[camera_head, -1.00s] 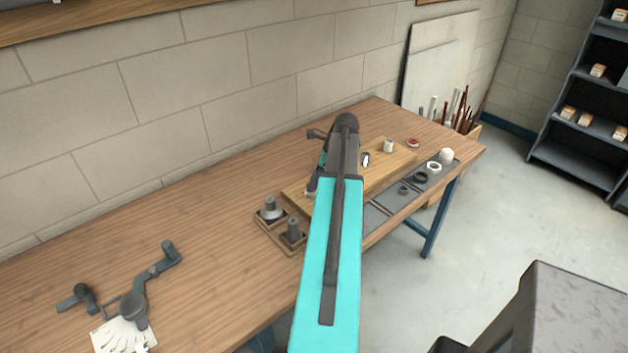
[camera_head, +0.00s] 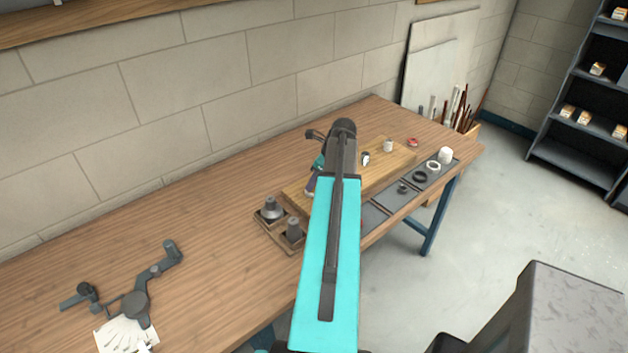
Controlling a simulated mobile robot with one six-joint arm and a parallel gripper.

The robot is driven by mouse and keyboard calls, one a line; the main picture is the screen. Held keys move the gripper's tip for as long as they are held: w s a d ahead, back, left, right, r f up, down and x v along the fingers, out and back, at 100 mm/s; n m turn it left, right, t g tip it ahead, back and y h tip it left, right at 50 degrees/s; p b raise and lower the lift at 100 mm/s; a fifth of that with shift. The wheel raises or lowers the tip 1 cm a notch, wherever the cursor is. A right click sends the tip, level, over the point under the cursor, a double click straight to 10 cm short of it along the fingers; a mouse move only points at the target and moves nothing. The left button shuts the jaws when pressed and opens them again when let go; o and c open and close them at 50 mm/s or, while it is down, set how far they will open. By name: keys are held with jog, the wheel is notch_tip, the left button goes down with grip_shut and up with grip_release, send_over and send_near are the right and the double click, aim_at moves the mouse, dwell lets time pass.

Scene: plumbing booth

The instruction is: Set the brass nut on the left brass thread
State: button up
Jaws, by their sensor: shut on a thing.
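My arm reaches away over the workbench, and its teal and dark links cover the middle of the view. Part of my gripper (camera_head: 310,186) shows as a dark shape to the left of the arm, low over the left part of a wooden board (camera_head: 400,158). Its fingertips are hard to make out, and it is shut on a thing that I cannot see. The brass nut and the left brass thread cannot be made out; the arm covers part of the board. A small dark and white fitting (camera_head: 366,158) stands on the board, right of the arm.
A wooden tray (camera_head: 266,226) with two grey stepped pieces stands left of the arm. A grey tray (camera_head: 375,217) with dark and white rings runs along the front edge. A beige cylinder (camera_head: 388,146) and a red round item (camera_head: 412,141) stand behind. The bench's left middle is clear.

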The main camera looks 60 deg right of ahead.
jog(key=shift+d+m+h, duration=0.15)
jog(key=shift+m+h, duration=0.15)
jog(key=shift+m, duration=0.4)
jog(key=o, duration=1.2)
jog(key=shift+c, duration=0.2)
jog(key=shift+o, duration=0.4)
jog(key=o, duration=0.7)
jog(key=shift+p, duration=0.3)
jog(key=shift+r+p, duration=1.75)
jog(key=shift+r, duration=0.75)
jog(key=shift+f, duration=0.1)
